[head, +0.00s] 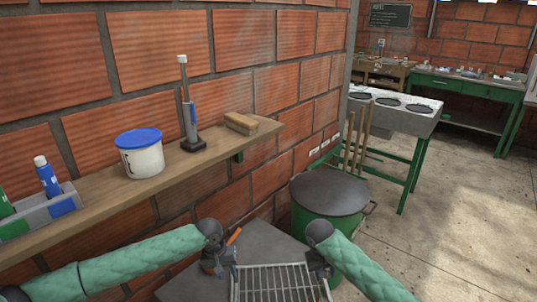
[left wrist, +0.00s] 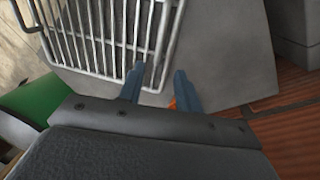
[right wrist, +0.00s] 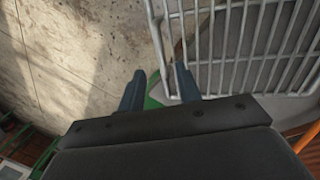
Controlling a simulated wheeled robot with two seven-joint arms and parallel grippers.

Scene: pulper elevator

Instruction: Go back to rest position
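A grey wire rack (head: 280,283) lies at the bottom middle of the head view, between my two grippers. My left gripper (head: 234,272) is at its left side. In the left wrist view its fingers (left wrist: 161,82) stand apart near a corner of the rack (left wrist: 105,35). My right gripper (head: 321,271) is at the right side. In the right wrist view its fingers (right wrist: 159,82) stand apart, with the rack's side rim (right wrist: 158,45) running between them. I cannot tell whether either gripper touches the rim. Neither visibly clamps anything.
A wooden shelf (head: 105,205) on the brick wall holds a white tub with a blue lid (head: 140,155). A green barrel with a dark lid (head: 330,195) stands close behind my right gripper. A grey surface (head: 190,287) lies beside the rack. Open floor (head: 450,220) is at right.

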